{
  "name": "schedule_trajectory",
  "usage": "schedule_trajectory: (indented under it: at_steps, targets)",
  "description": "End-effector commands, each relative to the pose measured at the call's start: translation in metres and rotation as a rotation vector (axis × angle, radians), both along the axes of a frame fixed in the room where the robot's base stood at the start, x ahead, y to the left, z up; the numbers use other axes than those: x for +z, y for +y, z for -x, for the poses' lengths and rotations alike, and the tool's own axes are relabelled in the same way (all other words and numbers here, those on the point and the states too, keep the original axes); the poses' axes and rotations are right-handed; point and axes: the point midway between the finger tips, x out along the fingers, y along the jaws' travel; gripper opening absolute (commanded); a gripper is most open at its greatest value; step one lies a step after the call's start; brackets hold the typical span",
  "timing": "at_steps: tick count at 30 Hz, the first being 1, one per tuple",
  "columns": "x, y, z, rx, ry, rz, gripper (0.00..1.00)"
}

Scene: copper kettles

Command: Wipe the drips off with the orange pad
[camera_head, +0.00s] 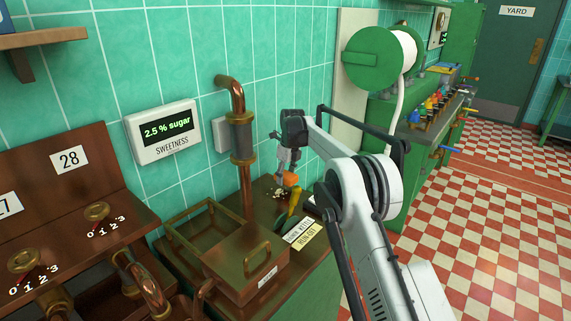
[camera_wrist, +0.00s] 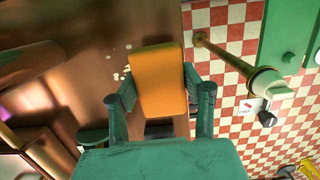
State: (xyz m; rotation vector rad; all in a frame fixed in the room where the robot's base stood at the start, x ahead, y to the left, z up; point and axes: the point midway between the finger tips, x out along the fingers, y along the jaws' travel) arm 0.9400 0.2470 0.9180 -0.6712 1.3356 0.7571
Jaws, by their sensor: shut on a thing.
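The orange pad (camera_wrist: 158,82) is held between the two fingers of my gripper (camera_wrist: 160,98) in the wrist view. In the head view the orange pad (camera_head: 291,179) shows small below my gripper (camera_head: 287,168), over the right part of the brown counter. My gripper is shut on the pad. Several pale drips (camera_wrist: 124,74) lie on the brown counter (camera_wrist: 95,70) just left of the pad in the wrist view. They also show as pale specks (camera_head: 279,192) in the head view. I cannot tell whether the pad touches the counter.
A copper box with handles (camera_head: 245,262) stands on the counter, left of my arm. A copper pipe (camera_head: 240,140) rises behind it. A yellow-green handle (camera_head: 293,205) and labels (camera_head: 300,236) sit near the pad. The checkered floor (camera_head: 470,210) is open at right.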

Motion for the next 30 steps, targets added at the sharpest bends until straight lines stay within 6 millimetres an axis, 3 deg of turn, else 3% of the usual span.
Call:
schedule_trajectory:
  at_steps: [15, 30]
  targets:
    - [0.046, -0.005, -0.001, -0.006, 0.000, 0.000, 0.22]
    - [0.048, -0.006, -0.001, -0.006, 0.000, 0.000, 0.22]
